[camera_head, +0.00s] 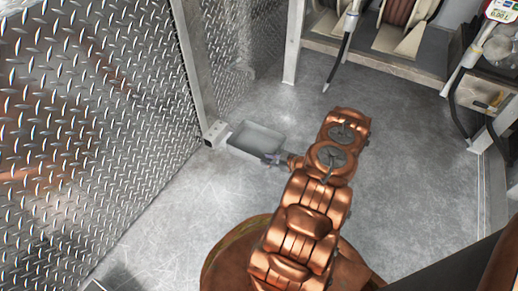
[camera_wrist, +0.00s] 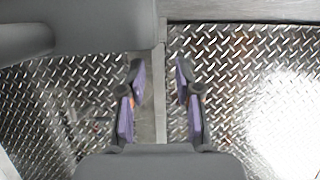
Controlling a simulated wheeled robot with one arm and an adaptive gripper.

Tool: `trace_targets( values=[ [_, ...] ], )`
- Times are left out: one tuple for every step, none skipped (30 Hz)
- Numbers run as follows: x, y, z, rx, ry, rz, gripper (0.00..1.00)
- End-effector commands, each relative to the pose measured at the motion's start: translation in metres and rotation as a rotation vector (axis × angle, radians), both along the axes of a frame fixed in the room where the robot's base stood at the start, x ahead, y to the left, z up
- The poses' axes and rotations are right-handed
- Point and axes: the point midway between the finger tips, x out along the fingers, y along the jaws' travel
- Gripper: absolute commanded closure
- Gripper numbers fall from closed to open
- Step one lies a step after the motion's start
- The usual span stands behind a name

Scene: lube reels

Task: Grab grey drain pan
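The grey drain pan (camera_head: 256,138) is a shallow, open rectangular tray. In the head view it lies on the metal floor beside the foot of a steel post. My gripper (camera_head: 271,159) is at the pan's near right corner, overlapping its edge in this view. I cannot tell whether it touches the pan. In the wrist view my gripper (camera_wrist: 160,85) has its two purple-padded fingers spread apart, with nothing visible between them. I cannot make out the pan for sure in the wrist view.
A diamond-plate wall (camera_head: 90,110) rises at the left, and the steel post (camera_head: 195,70) stands close behind the pan. Hose reels (camera_head: 398,12) and a hanging hose nozzle (camera_head: 338,60) are at the back. The floor (camera_head: 410,160) right of my arm is clear.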

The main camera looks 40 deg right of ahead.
Motion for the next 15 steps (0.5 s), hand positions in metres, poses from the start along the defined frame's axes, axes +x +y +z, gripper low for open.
trace_targets(
  values=[
    [0.005, 0.002, -0.004, 0.0, 0.0, 0.002, 0.67],
    [0.008, 0.003, -0.005, 0.0, 0.0, 0.002, 0.67],
    [0.011, 0.004, -0.007, 0.0, 0.0, 0.002, 0.67],
    [0.014, 0.004, -0.008, -0.001, 0.0, 0.001, 0.67],
    [0.016, 0.005, -0.009, 0.0, 0.0, 0.001, 0.67],
    [0.018, 0.005, -0.01, 0.0, 0.0, 0.0, 0.67],
    [0.02, 0.005, -0.011, -0.001, 0.0, 0.0, 0.67],
    [0.022, 0.005, -0.013, -0.001, 0.0, 0.001, 0.67],
    [0.025, 0.006, -0.016, -0.001, 0.0, 0.003, 0.67],
    [0.028, 0.006, -0.019, -0.001, 0.0, 0.003, 0.67],
    [0.031, 0.007, -0.022, -0.001, 0.0, 0.003, 0.67],
    [0.036, 0.007, -0.025, -0.002, -0.001, 0.003, 0.67],
    [0.039, 0.008, -0.027, -0.002, -0.001, 0.003, 0.67],
    [0.042, 0.008, -0.029, -0.002, -0.001, 0.003, 0.67],
    [0.046, 0.009, -0.031, -0.001, 0.0, 0.003, 0.67]
  ],
)
